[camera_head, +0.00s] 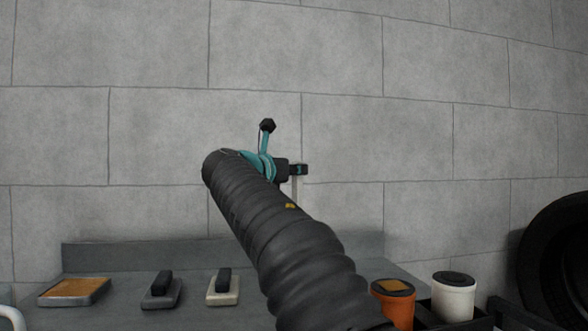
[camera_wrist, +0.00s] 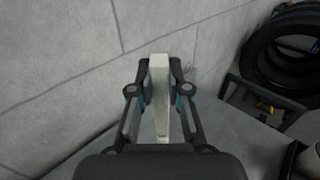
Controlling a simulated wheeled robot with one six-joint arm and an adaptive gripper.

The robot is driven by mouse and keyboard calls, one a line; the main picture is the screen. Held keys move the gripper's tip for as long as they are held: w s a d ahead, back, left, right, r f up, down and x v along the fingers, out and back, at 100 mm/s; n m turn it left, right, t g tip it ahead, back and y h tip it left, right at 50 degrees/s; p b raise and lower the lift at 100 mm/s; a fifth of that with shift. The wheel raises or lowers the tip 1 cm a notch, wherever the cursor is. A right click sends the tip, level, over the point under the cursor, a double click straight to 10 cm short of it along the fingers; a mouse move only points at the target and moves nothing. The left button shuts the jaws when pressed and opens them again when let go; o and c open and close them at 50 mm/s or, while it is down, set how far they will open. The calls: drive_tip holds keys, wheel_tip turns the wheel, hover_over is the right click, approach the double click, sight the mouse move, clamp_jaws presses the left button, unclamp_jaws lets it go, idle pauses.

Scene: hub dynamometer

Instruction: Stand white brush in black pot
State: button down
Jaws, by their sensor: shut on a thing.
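My gripper (camera_wrist: 160,80) is shut on a long pale bar, which I take to be the white brush (camera_wrist: 160,98). It stands between the two black fingers in the wrist view; its far end is hard to make out. In the head view my gripper (camera_head: 299,169) is raised in front of the wall above the bench, and a thin pale strip of the brush (camera_head: 294,187) shows below it. My arm hides part of the bench. I cannot make out a black pot in either view.
On the grey bench (camera_head: 130,318) are a tray with an orange-brown top (camera_head: 75,291), a grey block with a black handle (camera_head: 162,290) and a white one (camera_head: 223,287). At right are an orange canister (camera_head: 393,305), a white canister (camera_head: 453,298) and tyres (camera_head: 555,260).

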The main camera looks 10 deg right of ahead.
sight(295, 184)
drive_tip(key=shift+f+b, duration=1.7)
drive_tip(key=shift+f, duration=0.05)
drive_tip(key=shift+f+b, duration=1.65)
drive_tip(key=shift+f, duration=1.25)
drive_tip(key=c, duration=1.1)
unclamp_jaws()
drive_tip(key=shift+o, duration=0.2)
drive_tip(key=shift+a, duration=0.1)
drive_tip(key=v, duration=1.2)
drive_tip(key=shift+r, duration=0.1)
